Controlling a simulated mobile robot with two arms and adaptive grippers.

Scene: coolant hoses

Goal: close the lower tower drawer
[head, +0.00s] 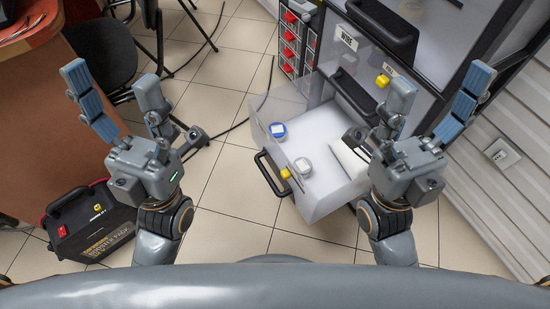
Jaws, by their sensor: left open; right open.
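The lower tower drawer (322,207) is pulled out from the grey tower at the right and stands open. Inside lie a blue-lidded container (278,130), a white-lidded container (302,166) and a white item partly hidden by my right gripper. My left gripper (116,94) is open and empty, left of the drawer and apart from it. My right gripper (438,100) is open and empty, in front of the drawer's right side in the picture; I cannot tell whether it touches it.
A black case (95,224) with a red switch stands on the floor at left. A black chair (103,50) and a brown desk (45,110) are behind it. A cable runs over the tiles. Tiled floor (225,190) between the case and drawer is clear.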

